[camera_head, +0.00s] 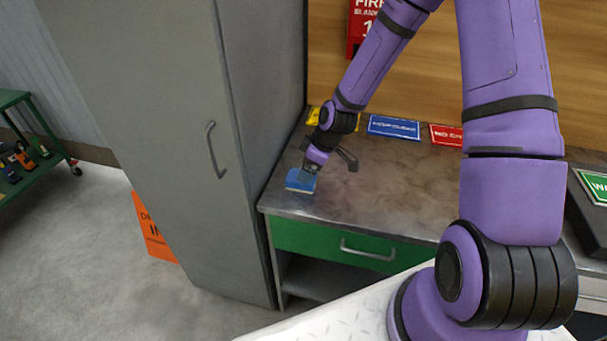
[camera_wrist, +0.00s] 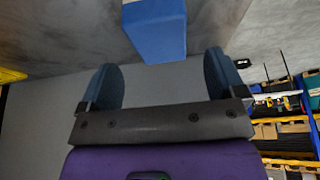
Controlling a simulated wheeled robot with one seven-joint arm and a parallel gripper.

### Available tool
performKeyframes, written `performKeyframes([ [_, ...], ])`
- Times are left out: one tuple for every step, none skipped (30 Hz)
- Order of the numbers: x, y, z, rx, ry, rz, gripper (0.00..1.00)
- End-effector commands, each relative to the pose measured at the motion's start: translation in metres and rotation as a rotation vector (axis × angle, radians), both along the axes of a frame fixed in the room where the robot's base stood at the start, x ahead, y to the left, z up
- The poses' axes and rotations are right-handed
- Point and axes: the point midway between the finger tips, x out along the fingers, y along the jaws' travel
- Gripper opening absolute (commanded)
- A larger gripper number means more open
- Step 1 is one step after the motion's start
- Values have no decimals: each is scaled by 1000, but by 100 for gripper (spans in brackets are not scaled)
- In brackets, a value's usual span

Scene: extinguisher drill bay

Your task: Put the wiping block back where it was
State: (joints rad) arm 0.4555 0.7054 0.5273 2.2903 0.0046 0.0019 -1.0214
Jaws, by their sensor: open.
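The wiping block (camera_head: 299,182) is blue on top with a paler underside. It sits on the grey worktop (camera_head: 385,190) near its left front corner, close to the tall grey cabinet. My gripper (camera_head: 308,172) is at the block in the head view, partly covering it. In the wrist view the block (camera_wrist: 155,28) lies beyond the fingertips, between their lines. My gripper (camera_wrist: 163,68) is open there, with a finger on each side and a gap between them and the block.
The grey cabinet (camera_head: 150,120) with a handle stands left of the worktop. Yellow, blue (camera_head: 394,127) and red (camera_head: 446,135) signs are along the worktop's back. A green drawer (camera_head: 330,243) is below. The middle of the worktop is clear. An orange sign (camera_head: 153,228) is by the cabinet's left side.

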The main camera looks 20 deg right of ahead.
Motion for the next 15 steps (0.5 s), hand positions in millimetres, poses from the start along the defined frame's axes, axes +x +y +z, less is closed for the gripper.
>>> performKeyframes([
  [-2,-4,9,-2,-3,0,89],
  [-2,-6,15,-2,-4,-3,89],
  [-4,-8,22,-1,-4,-2,89],
  [-6,-10,26,0,-2,-3,89],
  [-7,-11,31,-2,-2,-3,89],
  [-9,-13,36,-1,-2,-2,89],
  [-9,-14,40,-1,-1,-3,89],
  [-10,-15,43,0,-1,-3,89],
  [-11,-16,47,-1,-3,-2,89],
  [-11,-17,49,0,-2,-2,89],
  [-12,-18,52,0,-1,-1,89],
  [-13,-18,54,-1,-1,0,89],
  [-13,-19,56,-1,-1,0,89],
  [-14,-20,57,-1,-1,0,89],
  [-14,-20,59,-1,-1,0,89],
])
